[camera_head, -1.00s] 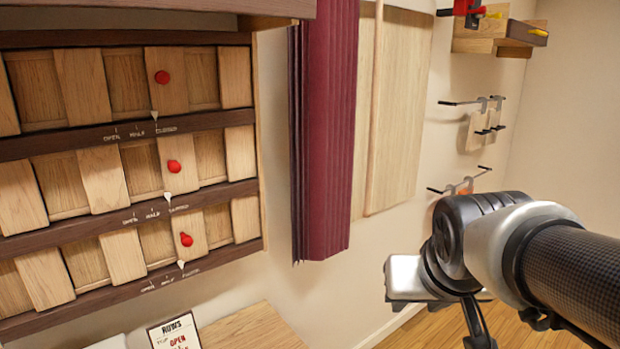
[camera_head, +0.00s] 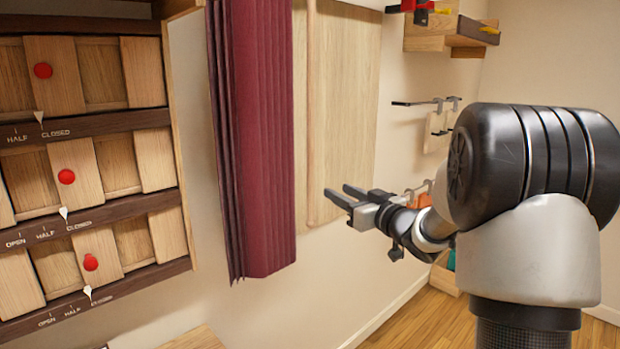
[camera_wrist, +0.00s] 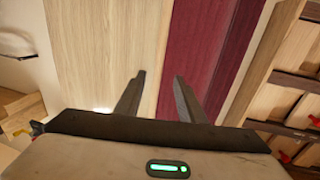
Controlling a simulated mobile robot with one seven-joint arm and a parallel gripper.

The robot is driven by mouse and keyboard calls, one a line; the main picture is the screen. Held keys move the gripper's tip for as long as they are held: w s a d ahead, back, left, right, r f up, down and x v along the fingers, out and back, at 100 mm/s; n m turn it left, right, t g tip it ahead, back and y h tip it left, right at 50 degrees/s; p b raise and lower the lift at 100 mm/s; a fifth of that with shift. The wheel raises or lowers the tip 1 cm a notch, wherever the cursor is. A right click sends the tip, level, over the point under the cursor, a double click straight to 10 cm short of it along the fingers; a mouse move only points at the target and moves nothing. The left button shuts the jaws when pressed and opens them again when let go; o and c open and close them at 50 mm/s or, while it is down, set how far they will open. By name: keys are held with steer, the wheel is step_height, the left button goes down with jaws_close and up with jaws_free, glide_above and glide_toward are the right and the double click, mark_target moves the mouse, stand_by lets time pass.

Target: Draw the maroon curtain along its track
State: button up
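The maroon curtain (camera_head: 262,140) hangs bunched in tight vertical folds on the wall, left of a pale wooden panel. Its top runs out of the picture, so its track is not in view. My gripper (camera_head: 341,195) is to the right of the curtain's lower part, with its fingers pointing left toward it. In the wrist view the fingers of my gripper (camera_wrist: 160,76) are apart with nothing between them. The curtain (camera_wrist: 208,50) there lies beyond the right finger, and a pale wooden strip shows between the fingertips.
A rack of sliding wooden slats (camera_head: 85,170) with red knobs and OPEN, HALF, CLOSED marks is on the left. The pale panel (camera_head: 350,100) carries a vertical wooden strip (camera_head: 312,110). Wall hooks (camera_head: 425,103) and a wooden shelf (camera_head: 440,38) are at right.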

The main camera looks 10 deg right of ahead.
mark_target(313, 177)
steer(key=p+x, duration=0.1)
steer(key=x, duration=1.4)
steer(key=shift+d, duration=0.1)
jaws_close()
